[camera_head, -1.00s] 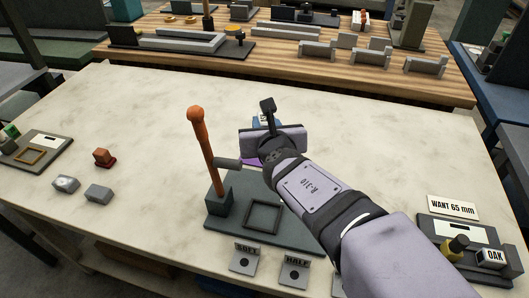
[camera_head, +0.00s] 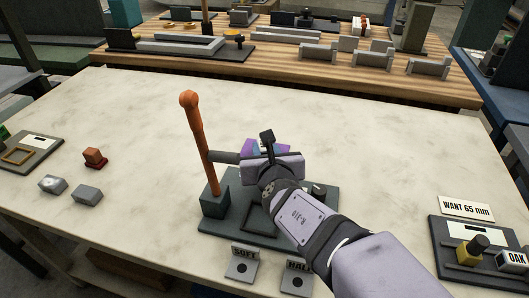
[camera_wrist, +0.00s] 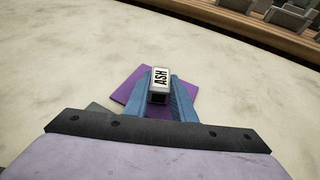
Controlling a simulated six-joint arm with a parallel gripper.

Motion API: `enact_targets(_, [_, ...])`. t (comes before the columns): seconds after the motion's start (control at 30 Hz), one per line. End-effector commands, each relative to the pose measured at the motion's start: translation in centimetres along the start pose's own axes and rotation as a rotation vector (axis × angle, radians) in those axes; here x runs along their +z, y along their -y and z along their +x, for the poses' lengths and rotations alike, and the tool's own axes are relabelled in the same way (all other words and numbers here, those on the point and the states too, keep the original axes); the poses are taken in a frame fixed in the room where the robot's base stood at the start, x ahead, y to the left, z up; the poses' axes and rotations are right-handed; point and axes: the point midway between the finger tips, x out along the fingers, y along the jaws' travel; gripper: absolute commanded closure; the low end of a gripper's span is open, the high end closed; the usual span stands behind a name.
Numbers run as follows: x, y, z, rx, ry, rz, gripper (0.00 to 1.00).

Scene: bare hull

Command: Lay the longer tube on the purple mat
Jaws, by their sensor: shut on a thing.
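My gripper (camera_wrist: 160,84) is shut on a small block with a white label reading ASH (camera_wrist: 160,78), held between its blue fingers. The block's near end is dark. The purple mat (camera_wrist: 128,84) lies behind and below the fingers in the wrist view, with its middle hidden by them. In the head view my gripper (camera_head: 272,152) hides the held block and most of the purple mat (camera_head: 246,147). I cannot pick out a longer tube in either view, and cannot tell whether the block touches the mat.
An orange post (camera_head: 202,145) rises from a dark base plate (camera_head: 235,225) just left of my gripper. SOFT and HALF tags stand in front. A rack (camera_head: 450,265) with an OAK block (camera_head: 513,262) is at the right. Small blocks lie left. The back of the table is clear.

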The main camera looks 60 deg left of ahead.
Motion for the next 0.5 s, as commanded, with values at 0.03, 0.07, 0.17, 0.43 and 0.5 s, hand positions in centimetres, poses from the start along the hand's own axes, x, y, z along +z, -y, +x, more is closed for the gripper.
enact_targets(0.03, [0.05, 0.01, -0.01, 0.000, 0.001, 0.000, 0.99])
enact_targets(0.07, [0.08, 0.01, -0.02, 0.000, 0.001, 0.000, 0.99])
enact_targets(0.17, [0.10, 0.00, -0.04, 0.000, 0.001, 0.000, 0.99])
enact_targets(0.43, [-0.15, 0.00, 0.06, 0.000, 0.000, 0.000, 0.63])
enact_targets(0.5, [-0.15, 0.00, 0.06, 0.000, 0.000, 0.000, 0.58])
